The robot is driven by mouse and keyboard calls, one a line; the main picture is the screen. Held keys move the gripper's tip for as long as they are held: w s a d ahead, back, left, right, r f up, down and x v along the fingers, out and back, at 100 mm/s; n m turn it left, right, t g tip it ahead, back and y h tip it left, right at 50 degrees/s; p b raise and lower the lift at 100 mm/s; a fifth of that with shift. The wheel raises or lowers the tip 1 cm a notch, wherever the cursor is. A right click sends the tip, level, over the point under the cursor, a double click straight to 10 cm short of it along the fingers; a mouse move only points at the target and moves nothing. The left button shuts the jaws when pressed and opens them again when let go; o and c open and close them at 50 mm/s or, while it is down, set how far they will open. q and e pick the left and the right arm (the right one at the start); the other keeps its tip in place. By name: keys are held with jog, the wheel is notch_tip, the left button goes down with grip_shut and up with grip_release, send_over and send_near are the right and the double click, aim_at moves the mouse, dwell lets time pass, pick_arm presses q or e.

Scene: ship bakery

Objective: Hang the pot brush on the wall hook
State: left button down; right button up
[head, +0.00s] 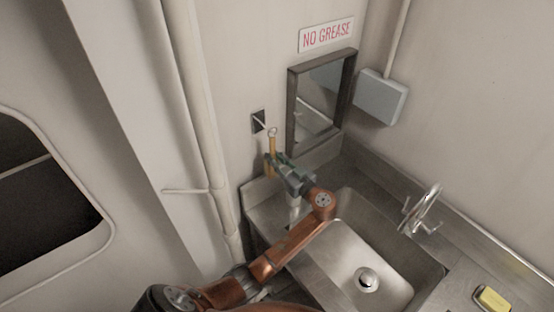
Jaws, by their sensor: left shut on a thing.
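The pot brush (272,145) is upright, with a yellowish handle and a pale ring at its top. My left gripper (273,160) is shut on the brush, and its fingers hide part of it. The wall hook (260,121) is a small peg on a dark square plate, fixed to the wall left of the mirror. The brush's ring is close to the end of the hook; I cannot tell whether the ring is around the peg or only beside it. My right gripper is not in view.
A steel sink (362,262) with a tap (424,208) stands below and right. A yellow sponge or soap (493,298) lies on the counter at the lower right. A framed mirror (321,98) and a grey box (381,96) are on the walls. Vertical pipes (196,100) run left of the hook.

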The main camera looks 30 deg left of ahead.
pick_arm(q)
jog(key=shift+x, duration=0.8)
jog(key=shift+w+a+f+b, duration=0.15)
jog(key=shift+a+f+b, duration=0.3)
jog(key=shift+b, duration=0.25)
jog(key=shift+a+f+b, duration=0.1)
jog(key=shift+b, duration=0.55)
jog(key=c, duration=1.8)
grip_release()
